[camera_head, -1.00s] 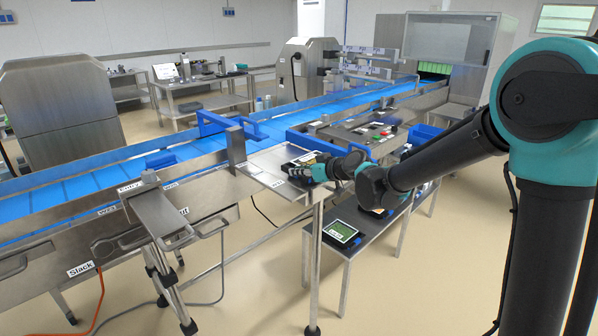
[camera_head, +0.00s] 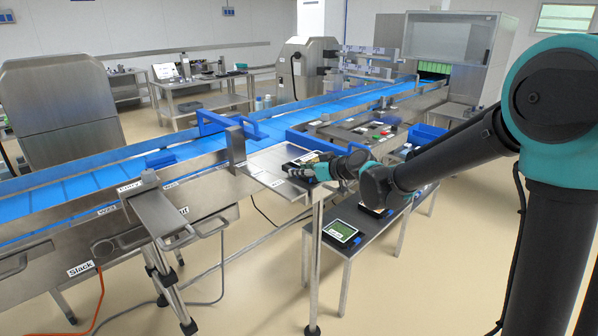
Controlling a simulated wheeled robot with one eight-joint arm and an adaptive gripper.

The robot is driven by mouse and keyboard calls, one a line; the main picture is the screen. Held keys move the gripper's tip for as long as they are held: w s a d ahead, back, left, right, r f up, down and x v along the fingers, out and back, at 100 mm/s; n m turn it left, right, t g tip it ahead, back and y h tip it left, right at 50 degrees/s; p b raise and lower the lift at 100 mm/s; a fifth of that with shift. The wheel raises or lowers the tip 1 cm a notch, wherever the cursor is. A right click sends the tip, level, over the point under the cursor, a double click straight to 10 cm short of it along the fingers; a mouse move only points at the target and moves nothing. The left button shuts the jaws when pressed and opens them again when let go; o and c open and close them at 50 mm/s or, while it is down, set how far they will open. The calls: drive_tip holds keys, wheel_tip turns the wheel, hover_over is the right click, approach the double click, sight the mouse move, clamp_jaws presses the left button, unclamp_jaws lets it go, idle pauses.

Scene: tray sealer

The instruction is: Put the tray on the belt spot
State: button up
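A dark tray (camera_head: 298,165) with pale contents sits at or just above the small steel side table (camera_head: 262,174) beside the conveyor. My gripper (camera_head: 316,168) is at the tray's right side, close to or touching it. The fingers are small and partly hidden, so I cannot tell whether they are closed on it. The blue conveyor belt (camera_head: 90,185) runs behind the table. Which part of it is the belt spot is not clear.
A dark square item with a green face (camera_head: 341,232) lies on the lower bench (camera_head: 362,240) below my arm. Blue guards (camera_head: 212,124) and a steel post (camera_head: 235,147) stand along the belt's edge.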

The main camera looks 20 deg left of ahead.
drive_tip(key=v, duration=1)
drive_tip(key=shift+s+d, duration=0.2)
drive_tip(key=shift+d, duration=0.05)
